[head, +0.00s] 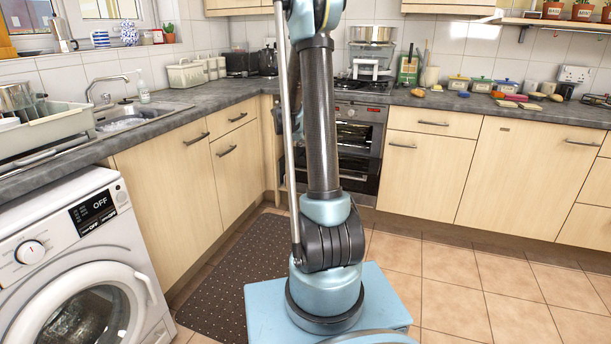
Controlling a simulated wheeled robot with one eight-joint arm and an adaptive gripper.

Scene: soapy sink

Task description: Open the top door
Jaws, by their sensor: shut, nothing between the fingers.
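My gripper is out of view; my arm rises through the middle and leaves at the top edge. Which door is the top door is not clear from this view. A built-in oven (377,112) stands behind my arm, with a glass-fronted upper door (365,133) and a dark lower part (358,182). Both look shut, and my arm hides much of their left side. Wall cabinets (440,5) show only their lower edges at the top.
A white washing machine (60,245) stands at the left. Worktops with a sink (122,124) and jars (481,84) run along both walls. Wooden cabinet doors (525,175) below are shut. A dark mat (235,270) and clear tiles (480,290) cover the floor.

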